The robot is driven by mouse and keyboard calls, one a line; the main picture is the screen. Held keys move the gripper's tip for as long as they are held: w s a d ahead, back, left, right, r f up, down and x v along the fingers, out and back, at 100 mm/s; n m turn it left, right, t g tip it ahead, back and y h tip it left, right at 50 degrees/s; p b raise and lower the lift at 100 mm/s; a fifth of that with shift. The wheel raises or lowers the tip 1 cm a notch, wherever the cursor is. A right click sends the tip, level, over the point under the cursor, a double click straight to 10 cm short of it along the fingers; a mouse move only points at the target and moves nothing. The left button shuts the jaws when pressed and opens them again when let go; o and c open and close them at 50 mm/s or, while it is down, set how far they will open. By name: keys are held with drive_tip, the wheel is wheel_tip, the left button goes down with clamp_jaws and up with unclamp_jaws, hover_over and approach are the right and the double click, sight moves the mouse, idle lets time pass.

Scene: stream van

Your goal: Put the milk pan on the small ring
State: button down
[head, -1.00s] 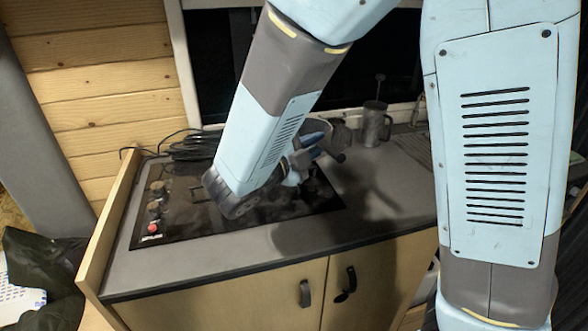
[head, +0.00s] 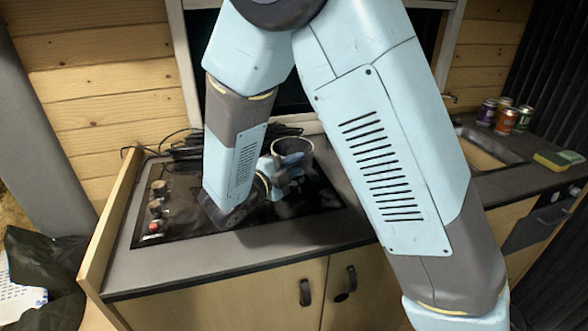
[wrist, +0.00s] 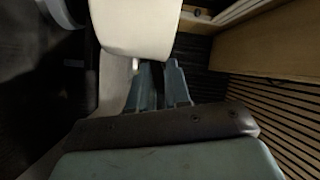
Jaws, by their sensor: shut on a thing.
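The milk pan (head: 293,147) shows in the head view as a grey round vessel with its rim up, over the back right part of the black hob (head: 180,228). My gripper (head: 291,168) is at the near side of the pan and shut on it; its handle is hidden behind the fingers. In the wrist view my gripper (wrist: 158,82) points at a pale rounded body, which seems to be the pan (wrist: 138,28). I cannot tell whether the pan touches the hob. My arm covers much of the hob, and I cannot make out the small ring.
Knobs (head: 157,190) and a red button (head: 153,227) line the hob's left side. Black cable (head: 185,147) lies coiled behind it. A wooden side panel (head: 110,220) stands at the left. Several cans (head: 506,118), a sink (head: 482,153) and a sponge (head: 558,160) are at the right.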

drive_tip(key=shift+f, duration=0.7)
drive_tip(key=c, duration=1.1)
unclamp_jaws()
drive_tip(key=shift+f, duration=0.1)
drive_tip(key=shift+s+a, duration=0.1)
drive_tip(key=v, duration=1.1)
drive_tip(key=shift+s+a, duration=0.25)
drive_tip(key=shift+s, duration=0.05)
